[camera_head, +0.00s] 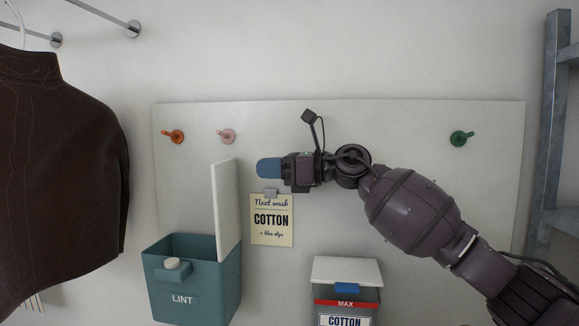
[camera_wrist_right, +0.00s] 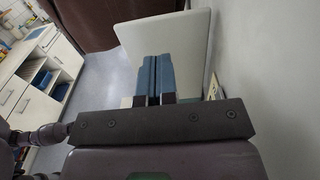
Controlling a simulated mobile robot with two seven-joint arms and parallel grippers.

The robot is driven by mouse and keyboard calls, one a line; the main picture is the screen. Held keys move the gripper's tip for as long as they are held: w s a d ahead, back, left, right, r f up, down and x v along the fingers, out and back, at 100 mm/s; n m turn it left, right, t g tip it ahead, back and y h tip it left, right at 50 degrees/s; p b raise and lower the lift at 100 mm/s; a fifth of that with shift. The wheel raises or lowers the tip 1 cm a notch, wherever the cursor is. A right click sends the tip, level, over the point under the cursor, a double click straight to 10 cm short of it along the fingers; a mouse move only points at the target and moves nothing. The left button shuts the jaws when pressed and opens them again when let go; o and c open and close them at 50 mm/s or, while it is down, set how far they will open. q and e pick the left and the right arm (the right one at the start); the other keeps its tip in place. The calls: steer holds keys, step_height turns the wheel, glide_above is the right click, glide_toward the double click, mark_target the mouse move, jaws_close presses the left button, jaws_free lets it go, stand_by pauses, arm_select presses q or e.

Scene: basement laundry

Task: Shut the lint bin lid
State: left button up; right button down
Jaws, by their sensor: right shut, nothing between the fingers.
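The lint bin (camera_head: 181,300) is a teal box marked LINT at the lower left of the head view, mounted at a white board. Its white lid (camera_head: 226,205) stands upright along the bin's right side, so the top is open. My right gripper (camera_head: 268,168) is shut and empty, its blue fingers pointing left at the lid's right face, near its upper part. In the right wrist view the shut fingers (camera_wrist_right: 154,78) are in front of the broad pale lid (camera_wrist_right: 184,35). A small gap seems to show in the head view; contact is unclear. My left gripper is out of view.
A "Next wash COTTON" card (camera_head: 271,220) hangs just below my right gripper. A second lidded container (camera_head: 345,295) marked MAX is at lower right. Orange (camera_head: 172,136), pink (camera_head: 226,135) and green (camera_head: 461,138) pegs sit on the board. A brown garment (camera_head: 62,180) hangs left.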

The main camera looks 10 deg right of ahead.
mark_target(227, 162)
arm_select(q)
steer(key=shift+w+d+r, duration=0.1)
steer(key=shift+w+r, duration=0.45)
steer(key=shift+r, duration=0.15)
arm_select(e)
steer(key=shift+x, duration=3.1)
arm_select(q)
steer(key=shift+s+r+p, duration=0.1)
steer(key=shift+p, duration=0.3)
arm_select(e)
steer(key=shift+a+r, duration=0.1)
